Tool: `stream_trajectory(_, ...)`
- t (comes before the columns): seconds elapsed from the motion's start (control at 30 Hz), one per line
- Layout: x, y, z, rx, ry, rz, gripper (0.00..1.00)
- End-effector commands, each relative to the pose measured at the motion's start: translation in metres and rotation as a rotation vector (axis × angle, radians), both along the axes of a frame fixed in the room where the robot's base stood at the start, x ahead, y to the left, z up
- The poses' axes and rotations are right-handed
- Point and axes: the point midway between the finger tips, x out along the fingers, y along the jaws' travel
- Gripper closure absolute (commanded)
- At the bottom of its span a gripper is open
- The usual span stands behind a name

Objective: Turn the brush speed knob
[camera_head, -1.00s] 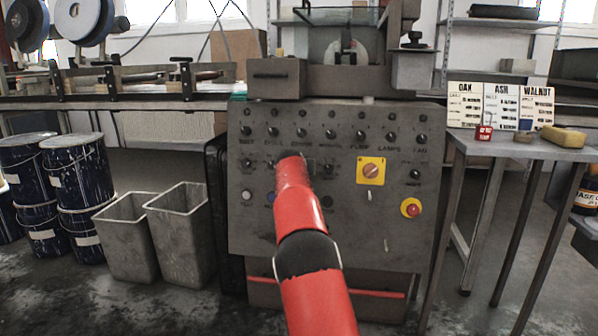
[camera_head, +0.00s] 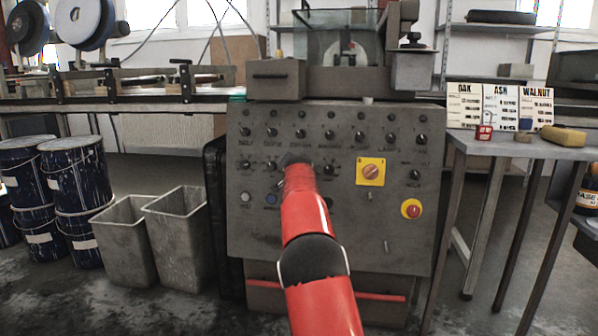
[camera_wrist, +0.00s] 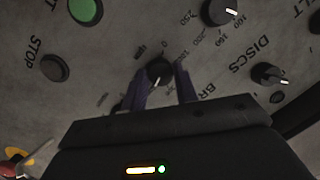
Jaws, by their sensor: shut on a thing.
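The brush speed knob (camera_wrist: 160,71) is a small dark round knob with a pale pointer mark, on the grey control panel (camera_head: 355,235). In the wrist view it sits between the two dark purplish fingers of my gripper (camera_wrist: 161,82), which is shut on it. A scale with "0" is printed around it. A label starting "BR" shows beside the right finger, its rest hidden by the gripper body. In the head view my red arm reaches up to the panel's lower knob row. There the dark gripper (camera_head: 293,160) shows only partly, and the held knob is hidden.
Close by on the panel are the discs knob (camera_wrist: 267,74), another scaled knob (camera_wrist: 218,11), a green button (camera_wrist: 85,10) and a stop button (camera_wrist: 54,68). A yellow-backed switch (camera_head: 371,171) and red button (camera_head: 411,209) lie to the right. A table (camera_head: 500,148) stands right.

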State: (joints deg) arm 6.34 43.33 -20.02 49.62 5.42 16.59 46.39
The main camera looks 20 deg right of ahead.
Motion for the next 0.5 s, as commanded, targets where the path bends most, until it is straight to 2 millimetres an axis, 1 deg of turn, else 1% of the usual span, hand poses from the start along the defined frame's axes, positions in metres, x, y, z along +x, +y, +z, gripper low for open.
stream_trajectory(0.03, 0.0002, 0.0003, -0.0054, 0.009, 0.007, -0.002, 0.94)
stream_trajectory(0.47, 0.0003, 0.0007, -0.0053, 0.015, 0.002, -0.003, 0.94)
stream_trajectory(0.5, 0.0003, 0.0006, -0.0053, 0.015, 0.002, -0.003, 0.67)
